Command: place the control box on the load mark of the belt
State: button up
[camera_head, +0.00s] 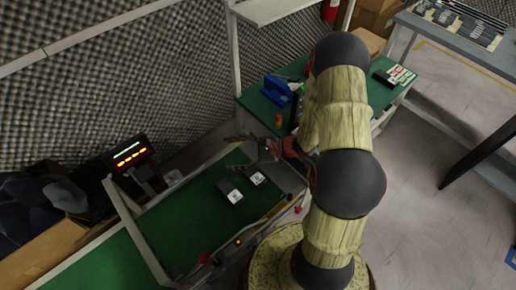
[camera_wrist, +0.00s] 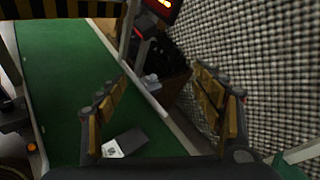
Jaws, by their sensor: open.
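A dark box with a white label, which looks like the control box (camera_head: 226,184), lies on the green belt (camera_head: 185,222) in the head view. A second white-marked patch (camera_head: 257,179) lies just right of it; I cannot tell whether it is the load mark or another box's label. In the wrist view, a dark box with a white label (camera_wrist: 131,142) lies on the belt, low between the fingers and nearer the left one. I cannot tell which of the two it is. My gripper (camera_wrist: 160,77) is open and empty. In the head view it is partly hidden by my arm.
A display with lit bars (camera_head: 130,153) stands at the belt's left side. A green workbench (camera_head: 262,105) with a blue device (camera_head: 277,90) is behind. A cardboard carton (camera_head: 40,240) is at lower left. Mesh foam walls run behind. Open floor lies at right.

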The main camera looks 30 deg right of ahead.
jog(key=s+a+r+n+g+h, duration=0.2)
jog(key=s+a+r+n+g, duration=0.2)
jog(key=s+r+n, duration=0.3)
jog(key=s+a+r+n+g+h, duration=0.2)
jog(key=s+a+r+n+g, duration=0.15)
jog(key=r+n, duration=0.45)
jog(key=s+d+r+n+t+h, duration=0.2)
jog(key=s+d+r+h, duration=0.1)
jog(key=r, duration=0.4)
jog(key=s+d+r+n+t+h, duration=0.3)
jog(key=s+r+h, duration=0.2)
jog(key=s+r, duration=0.2)
jog(key=shift+s+d+r+n, duration=0.2)
jog(key=shift+r+n, duration=0.1)
jog(key=shift+r, duration=0.5)
